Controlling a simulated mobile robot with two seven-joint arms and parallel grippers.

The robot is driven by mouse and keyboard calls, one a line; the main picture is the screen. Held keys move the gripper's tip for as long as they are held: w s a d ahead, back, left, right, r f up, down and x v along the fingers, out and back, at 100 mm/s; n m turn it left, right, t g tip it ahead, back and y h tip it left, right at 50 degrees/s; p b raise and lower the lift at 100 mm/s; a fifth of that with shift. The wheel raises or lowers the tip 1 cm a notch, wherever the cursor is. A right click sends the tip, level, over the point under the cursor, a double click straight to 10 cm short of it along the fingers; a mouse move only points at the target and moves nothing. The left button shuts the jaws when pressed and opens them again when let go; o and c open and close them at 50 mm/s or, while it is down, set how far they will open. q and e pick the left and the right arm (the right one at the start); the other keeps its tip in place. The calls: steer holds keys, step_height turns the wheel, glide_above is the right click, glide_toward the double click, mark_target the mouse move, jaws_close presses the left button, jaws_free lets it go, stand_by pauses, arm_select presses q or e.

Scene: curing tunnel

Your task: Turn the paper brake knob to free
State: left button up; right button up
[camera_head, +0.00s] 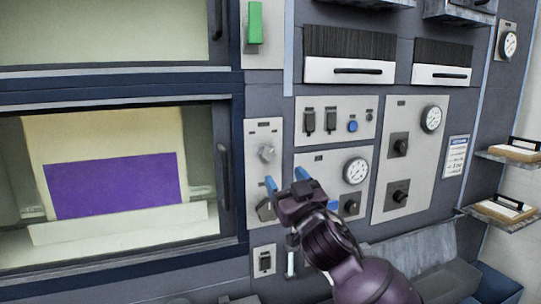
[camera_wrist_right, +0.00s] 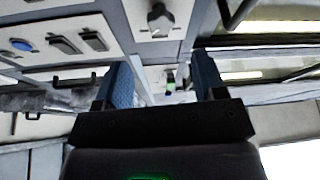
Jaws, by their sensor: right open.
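A narrow grey panel (camera_head: 264,130) right of the window carries two knobs. The upper one is a light grey round knob (camera_head: 267,153); the lower one is a dark knob (camera_head: 265,211), partly beside my gripper's finger. I cannot read which is labelled paper brake. My right gripper (camera_head: 287,182) is open, its two blue-tipped fingers apart in front of this panel and the gauge panel, with nothing between them. In the right wrist view the open gripper (camera_wrist_right: 163,76) shows with a grey knob (camera_wrist_right: 160,18) on a light plate beyond the fingertips. My left gripper is not in view.
A gauge panel (camera_head: 326,166) and a switch panel (camera_head: 340,107) lie to the right. A taller panel (camera_head: 425,145) holds two black knobs and a gauge. A window (camera_head: 120,119) shows a purple sheet (camera_head: 112,186). Shelves (camera_head: 514,150) jut out at right.

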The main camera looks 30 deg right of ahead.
mark_target(269, 154)
steer(key=p+x, duration=0.1)
steer(key=x, duration=0.7)
steer(key=shift+w+r+p, duration=0.15)
steer(key=shift+w+p, duration=0.25)
steer(key=c, duration=0.9)
